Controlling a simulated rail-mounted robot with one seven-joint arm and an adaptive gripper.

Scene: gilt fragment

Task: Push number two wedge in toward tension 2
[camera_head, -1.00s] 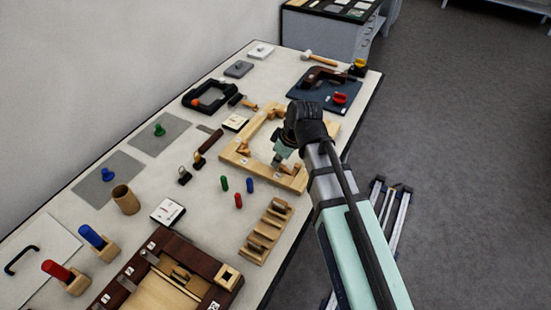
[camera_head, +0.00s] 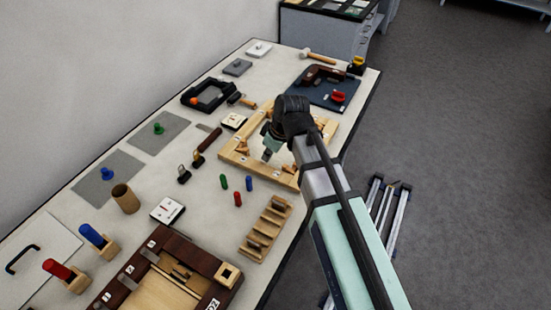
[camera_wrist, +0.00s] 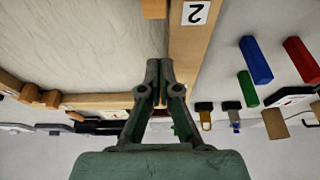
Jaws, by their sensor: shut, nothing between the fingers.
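The light wooden frame (camera_head: 236,167) lies on the bench with small wooden wedges at its inner edges. In the wrist view, a label "2" (camera_wrist: 195,13) sits on the frame's rail. A wooden block, likely the number two wedge (camera_wrist: 154,8), shows at the rail's inner edge beside that label, cut off by the top of the picture. My gripper (camera_wrist: 160,66) is shut and empty, with its fingertips over or against the rail's inner edge, apart from that block; contact cannot be told. In the head view, my gripper (camera_head: 268,156) is at the near-left part of the frame, partly hidden by my wrist.
A slotted wooden rack (camera_head: 265,228) lies nearer. Another wedge (camera_wrist: 38,95) shows at the far rail. The frame's inside looks mostly clear.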

